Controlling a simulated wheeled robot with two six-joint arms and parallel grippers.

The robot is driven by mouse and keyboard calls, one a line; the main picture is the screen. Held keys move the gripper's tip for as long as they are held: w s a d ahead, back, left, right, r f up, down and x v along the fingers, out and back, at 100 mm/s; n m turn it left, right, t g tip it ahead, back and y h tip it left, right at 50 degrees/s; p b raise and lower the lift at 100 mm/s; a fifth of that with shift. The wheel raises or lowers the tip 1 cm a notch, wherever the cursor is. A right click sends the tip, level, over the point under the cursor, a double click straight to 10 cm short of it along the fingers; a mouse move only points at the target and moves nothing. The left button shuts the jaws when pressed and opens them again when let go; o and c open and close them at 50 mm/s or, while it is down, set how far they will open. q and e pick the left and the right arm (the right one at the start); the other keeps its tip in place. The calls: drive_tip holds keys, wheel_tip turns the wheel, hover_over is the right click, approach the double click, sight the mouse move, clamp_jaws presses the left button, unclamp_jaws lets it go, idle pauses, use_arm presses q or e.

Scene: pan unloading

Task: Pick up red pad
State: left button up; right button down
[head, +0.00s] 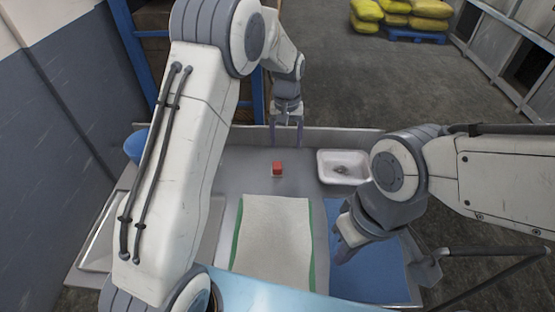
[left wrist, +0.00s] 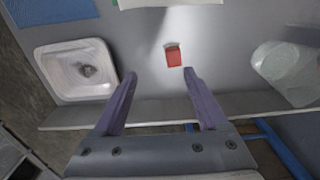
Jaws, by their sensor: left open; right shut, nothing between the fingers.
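The red pad (head: 277,168) is a small red block on the grey table, behind the white cloth. It also shows in the left wrist view (left wrist: 173,56), just beyond the fingertips and closer to the right-hand finger. My left gripper (head: 287,140) is open and empty, above the table's back edge and behind the pad; its two spread fingers also show in the left wrist view (left wrist: 160,74). My right gripper (head: 347,240) is shut and empty over the blue mat, well apart from the pad.
A white tray (head: 322,158) with small dark things in it stands right of the pad. A white cloth (head: 272,240) with green edges lies in front of the pad, beside a blue mat (head: 375,283). A raised lip (head: 330,133) runs along the table's back. Table around the pad is clear.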

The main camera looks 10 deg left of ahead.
use_arm(q)
drive_tip(key=w+a+f, duration=0.1)
drive_tip(key=w+a, duration=0.1)
drive_tip(key=a, duration=0.1)
drive_tip(key=n+p, duration=0.1)
drive_tip(key=p, duration=0.1)
hover_over(277, 165)
drive_tip(key=f, duration=0.5)
drive_tip(key=shift+w, duration=0.4)
drive_tip(key=shift+f, duration=0.3)
drive_tip(key=f+p, duration=0.1)
drive_tip(key=f, duration=0.1)
drive_tip(key=s+f+p, duration=0.1)
drive_tip(key=f+p, duration=0.1)
drive_tip(key=shift+f, duration=0.3)
drive_tip(key=shift+w+f, duration=0.1)
drive_tip(key=shift+f, duration=0.3)
drive_tip(key=shift+c, duration=0.3)
clamp_jaws()
